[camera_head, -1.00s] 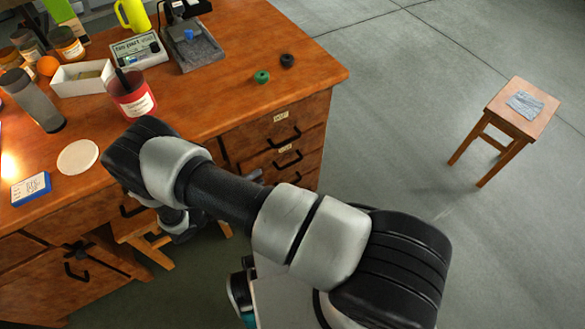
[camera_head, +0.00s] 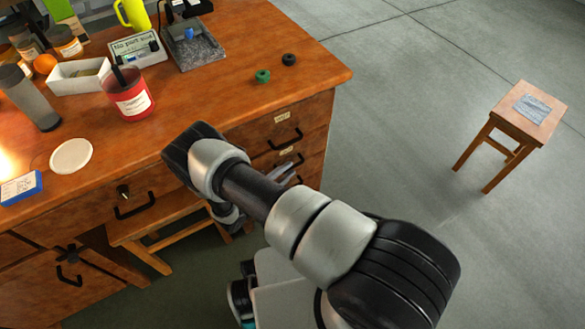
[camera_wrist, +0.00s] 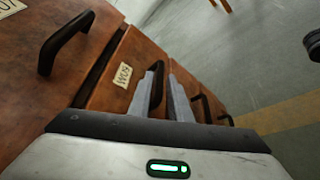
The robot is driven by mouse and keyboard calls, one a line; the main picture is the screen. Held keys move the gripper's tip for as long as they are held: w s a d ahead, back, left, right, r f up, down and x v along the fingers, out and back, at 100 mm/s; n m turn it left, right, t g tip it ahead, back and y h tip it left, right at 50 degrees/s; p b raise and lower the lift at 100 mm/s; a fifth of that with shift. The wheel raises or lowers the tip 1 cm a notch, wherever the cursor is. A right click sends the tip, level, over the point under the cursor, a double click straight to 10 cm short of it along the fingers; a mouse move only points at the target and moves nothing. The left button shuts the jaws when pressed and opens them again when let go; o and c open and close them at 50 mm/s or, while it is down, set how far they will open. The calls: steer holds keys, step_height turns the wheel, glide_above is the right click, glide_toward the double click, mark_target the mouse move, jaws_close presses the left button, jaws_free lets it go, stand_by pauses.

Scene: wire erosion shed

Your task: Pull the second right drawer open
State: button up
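The second right drawer (camera_head: 262,162) is in the wooden desk's right stack, with a paper label and a dark bar handle. It looks shut. In the wrist view its front (camera_wrist: 104,92) shows the label, and its handle (camera_wrist: 158,84) appears between my two fingers. My gripper (camera_wrist: 165,72) is open, the fingers apart, with a gap right of the handle. I cannot tell how deep the handle sits between them. In the head view my gripper (camera_head: 289,173) is just in front of the second drawer, and my arm hides part of the stack.
The top right drawer's handle (camera_wrist: 66,40) sticks out to the left in the wrist view. Lower handles (camera_wrist: 204,107) lie to the right. A wooden stool (camera_head: 160,225) stands under the desk. Another stool (camera_head: 533,116) with a cloth is at right. The floor between is clear.

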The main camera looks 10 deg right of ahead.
mark_target(293, 167)
steer(key=shift+x, duration=1.75)
jaws_close()
steer(key=shift+s, duration=0.15)
